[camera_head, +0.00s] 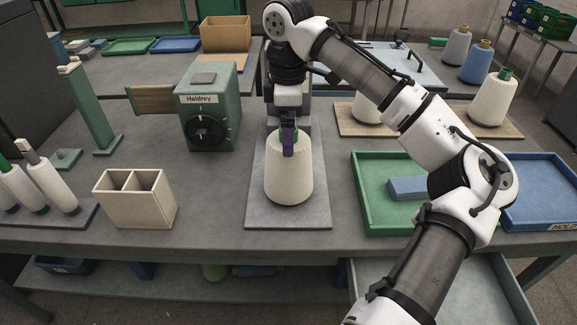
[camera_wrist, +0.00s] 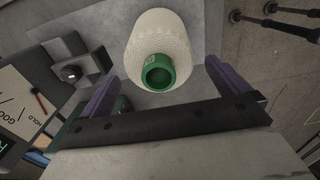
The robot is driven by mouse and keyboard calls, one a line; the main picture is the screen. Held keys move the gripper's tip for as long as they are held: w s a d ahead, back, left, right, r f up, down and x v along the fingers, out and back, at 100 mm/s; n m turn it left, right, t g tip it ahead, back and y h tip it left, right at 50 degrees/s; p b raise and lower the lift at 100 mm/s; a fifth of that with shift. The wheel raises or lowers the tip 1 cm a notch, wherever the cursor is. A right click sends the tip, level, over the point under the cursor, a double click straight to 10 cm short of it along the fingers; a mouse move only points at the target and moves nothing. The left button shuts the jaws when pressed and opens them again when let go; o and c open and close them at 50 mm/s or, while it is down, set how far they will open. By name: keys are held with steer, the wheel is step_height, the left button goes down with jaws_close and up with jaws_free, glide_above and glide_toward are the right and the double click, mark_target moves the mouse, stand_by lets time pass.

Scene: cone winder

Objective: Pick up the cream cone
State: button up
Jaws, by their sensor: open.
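A cream cone (camera_head: 289,182) stands upright on a grey plate (camera_head: 290,221) at the middle of the bench. In the wrist view the cone (camera_wrist: 163,32) shows with its green tube end (camera_wrist: 157,72) towards me. My gripper (camera_head: 288,142) is right at the top of the cone in the head view and partly hides its green tip. In the wrist view my gripper's purple fingers (camera_wrist: 162,72) are spread wide, one on each side of the green end, with gaps between. Nothing is held.
Left of the plate stand a divided cream box (camera_head: 135,199) and a green Haldrey machine (camera_head: 209,108). On the right are a green tray (camera_head: 372,224) with a blue block (camera_head: 408,188), a blue tray (camera_head: 545,190) and more cones on a wooden board (camera_head: 430,128).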

mark_target(289, 162)
step_height(289, 162, down, 5)
steer(key=shift+w+p, duration=0.1)
steer(key=shift+p, duration=0.35)
steer(key=shift+c, duration=0.4)
steer(key=c, duration=0.7)
steer(key=shift+c, duration=0.5)
steer(key=shift+r, duration=0.15)
